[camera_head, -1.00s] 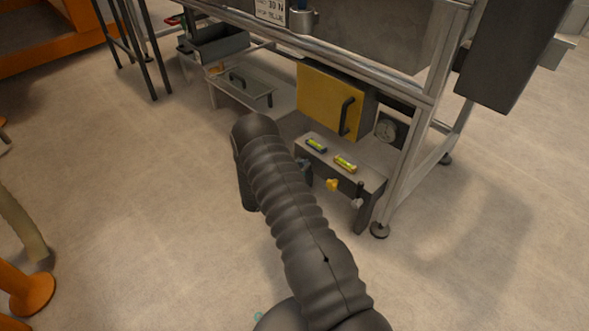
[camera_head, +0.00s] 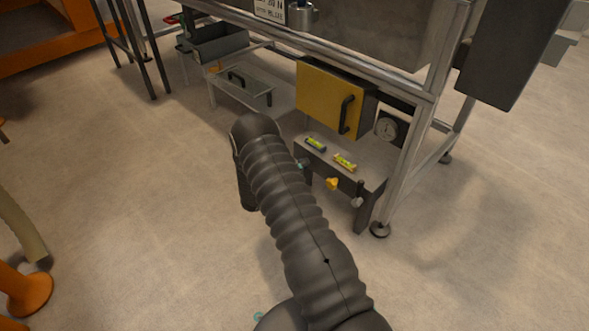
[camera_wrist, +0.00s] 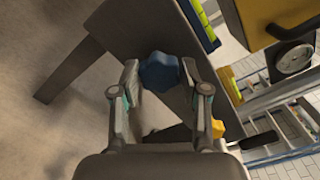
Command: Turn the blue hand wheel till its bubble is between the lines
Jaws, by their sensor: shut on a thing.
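The blue hand wheel (camera_wrist: 159,72) sits between my gripper's fingertips (camera_wrist: 159,76) in the wrist view, and the gripper is shut on it. In the head view my arm hides most of the wheel and the gripper. The blue bubble level (camera_head: 315,145) lies on top of the small grey bench, with a yellow-green vial; it shows partly in the wrist view (camera_wrist: 197,22). The bubble and lines are too small to read. A yellow level (camera_head: 345,162) lies beside it. The yellow hand wheel (camera_head: 332,183) is on the bench front, right of the blue one.
A black-handled lever (camera_head: 359,194) stands right of the yellow wheel. A yellow cabinet door (camera_head: 328,98) with a black handle is behind the bench, beside a round gauge (camera_head: 387,129). A table leg (camera_head: 400,185) stands at the right.

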